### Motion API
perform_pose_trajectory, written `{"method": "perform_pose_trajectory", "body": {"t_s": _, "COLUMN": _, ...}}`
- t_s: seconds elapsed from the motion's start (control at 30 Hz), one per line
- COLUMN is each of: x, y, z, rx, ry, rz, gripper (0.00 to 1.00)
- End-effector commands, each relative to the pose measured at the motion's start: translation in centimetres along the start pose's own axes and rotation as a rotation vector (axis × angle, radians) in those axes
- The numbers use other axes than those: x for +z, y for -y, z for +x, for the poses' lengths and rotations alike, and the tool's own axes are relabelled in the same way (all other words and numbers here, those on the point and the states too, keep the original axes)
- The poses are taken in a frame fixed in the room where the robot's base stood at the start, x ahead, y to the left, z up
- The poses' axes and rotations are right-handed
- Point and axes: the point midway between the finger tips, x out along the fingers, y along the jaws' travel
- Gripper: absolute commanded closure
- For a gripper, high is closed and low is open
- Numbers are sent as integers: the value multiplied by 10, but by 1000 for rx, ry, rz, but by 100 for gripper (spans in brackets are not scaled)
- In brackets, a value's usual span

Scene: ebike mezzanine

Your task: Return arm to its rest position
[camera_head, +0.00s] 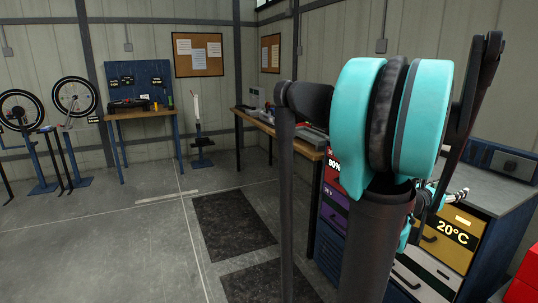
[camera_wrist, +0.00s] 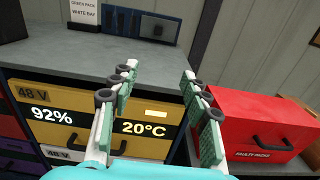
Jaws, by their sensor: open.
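My arm, with its turquoise joint covers, fills the right half of the head view, raised and bent. My gripper (camera_wrist: 157,82) is open and empty in the wrist view, its green-padded fingers spread apart. It faces a yellow drawer front (camera_wrist: 60,116) marked 92% and 20°C, below a grey countertop (camera_wrist: 60,55). I cannot tell how far the fingertips are from the drawer. In the head view my gripper (camera_head: 452,196) is partly hidden behind my arm, near the yellow drawer front (camera_head: 440,252).
A red case (camera_wrist: 255,125) stands right of the fingers. A sign (camera_wrist: 85,14) and a blue panel (camera_wrist: 140,25) are at the counter's back. A wooden workbench (camera_head: 262,125) is beyond my arm. Dark mats (camera_head: 232,225) lie on the floor; open floor is at left.

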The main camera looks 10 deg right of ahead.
Motion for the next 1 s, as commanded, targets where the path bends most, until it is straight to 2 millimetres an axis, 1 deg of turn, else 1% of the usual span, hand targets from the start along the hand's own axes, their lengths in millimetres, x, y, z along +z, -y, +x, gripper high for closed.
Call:
{"method": "perform_pose_trajectory", "body": {"t_s": 0.27, "x": -18, "y": -15, "z": -22, "rx": 6, "ry": -70, "rz": 229, "gripper": 53}}
{"method": "perform_pose_trajectory", "body": {"t_s": 0.37, "x": -27, "y": -22, "z": -33, "rx": 4, "ry": -109, "rz": 337, "gripper": 53}}
{"method": "perform_pose_trajectory", "body": {"t_s": 0.47, "x": -41, "y": -31, "z": -48, "rx": -3, "ry": -165, "rz": 476, "gripper": 53}}
{"method": "perform_pose_trajectory", "body": {"t_s": 0.57, "x": -58, "y": -40, "z": -67, "rx": -20, "ry": -236, "rz": 635, "gripper": 53}}
{"method": "perform_pose_trajectory", "body": {"t_s": 0.63, "x": -73, "y": -49, "z": -84, "rx": -40, "ry": -300, "rz": 760, "gripper": 53}}
{"method": "perform_pose_trajectory", "body": {"t_s": 0.67, "x": -81, "y": -54, "z": -93, "rx": -50, "ry": -333, "rz": 820, "gripper": 53}}
{"method": "perform_pose_trajectory", "body": {"t_s": 0.77, "x": -113, "y": -70, "z": -132, "rx": -115, "ry": -475, "rz": 1048, "gripper": 53}}
{"method": "perform_pose_trajectory", "body": {"t_s": 0.8, "x": -128, "y": -77, "z": -153, "rx": -157, "ry": -546, "rz": 1148, "gripper": 53}}
{"method": "perform_pose_trajectory", "body": {"t_s": 0.87, "x": -152, "y": -87, "z": -186, "rx": -237, "ry": -659, "rz": 1289, "gripper": 53}}
{"method": "perform_pose_trajectory", "body": {"t_s": 0.9, "x": -166, "y": -93, "z": -209, "rx": -298, "ry": -732, "rz": 1371, "gripper": 53}}
{"method": "perform_pose_trajectory", "body": {"t_s": 0.97, "x": -187, "y": -100, "z": -245, "rx": -402, "ry": -839, "rz": 1477, "gripper": 53}}
{"method": "perform_pose_trajectory", "body": {"t_s": 1.0, "x": -199, "y": -104, "z": -269, "rx": -477, "ry": -906, "rz": 1536, "gripper": 53}}
